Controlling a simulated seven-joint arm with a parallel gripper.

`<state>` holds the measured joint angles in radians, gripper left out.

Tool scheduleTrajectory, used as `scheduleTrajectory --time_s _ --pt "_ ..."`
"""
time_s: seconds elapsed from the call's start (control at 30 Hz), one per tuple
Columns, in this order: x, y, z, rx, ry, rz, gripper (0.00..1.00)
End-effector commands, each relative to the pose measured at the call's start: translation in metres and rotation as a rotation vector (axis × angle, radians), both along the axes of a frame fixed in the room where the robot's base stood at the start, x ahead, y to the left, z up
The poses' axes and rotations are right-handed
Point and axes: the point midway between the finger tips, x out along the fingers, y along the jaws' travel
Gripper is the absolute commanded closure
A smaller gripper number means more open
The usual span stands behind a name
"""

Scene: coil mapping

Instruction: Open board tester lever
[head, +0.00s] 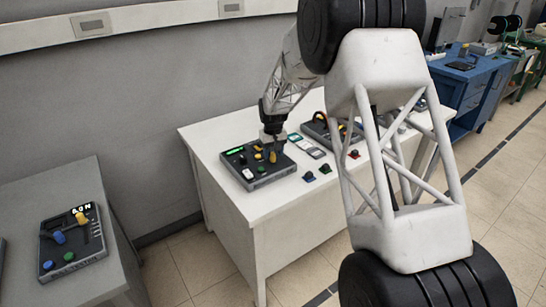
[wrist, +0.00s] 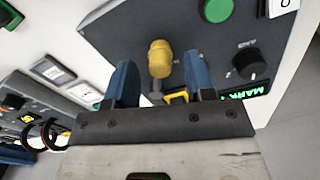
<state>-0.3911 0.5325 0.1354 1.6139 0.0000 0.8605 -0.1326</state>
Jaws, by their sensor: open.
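A dark control box (head: 262,174) with a green-lit display sits on the white table, and its face fills the upper part of the wrist view (wrist: 125,30). A lever with a yellow knob (wrist: 160,58) rises from it. My gripper (wrist: 160,72) has two blue fingers, open, one on each side of the yellow knob, with visible gaps. In the head view my gripper (head: 272,138) is low over this box and partly hides it. The box also has a black dial (wrist: 251,65) and a green button (wrist: 218,9). Which box is the board tester is not clear.
Small coloured-top pieces (head: 325,169), flat light devices (head: 308,148) and another dark box (head: 330,130) with cables lie to the right on the white table (head: 250,205). A second control box (head: 72,240) with yellow and blue knobs stands on a separate grey table.

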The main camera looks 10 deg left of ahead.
Motion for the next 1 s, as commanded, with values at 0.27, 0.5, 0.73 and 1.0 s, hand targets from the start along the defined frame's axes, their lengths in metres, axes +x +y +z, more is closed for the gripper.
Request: scheduleTrajectory --time_s 0.27,0.5,0.73,1.0 --pt "0.0 0.0 -0.021 0.0 0.0 0.0 0.51" --pt "0.0 0.0 -0.024 0.0 0.0 0.0 0.51" --pt "0.0 0.0 -0.024 0.0 0.0 0.0 0.69" --pt "0.0 0.0 -0.024 0.001 -0.001 0.0 1.0"
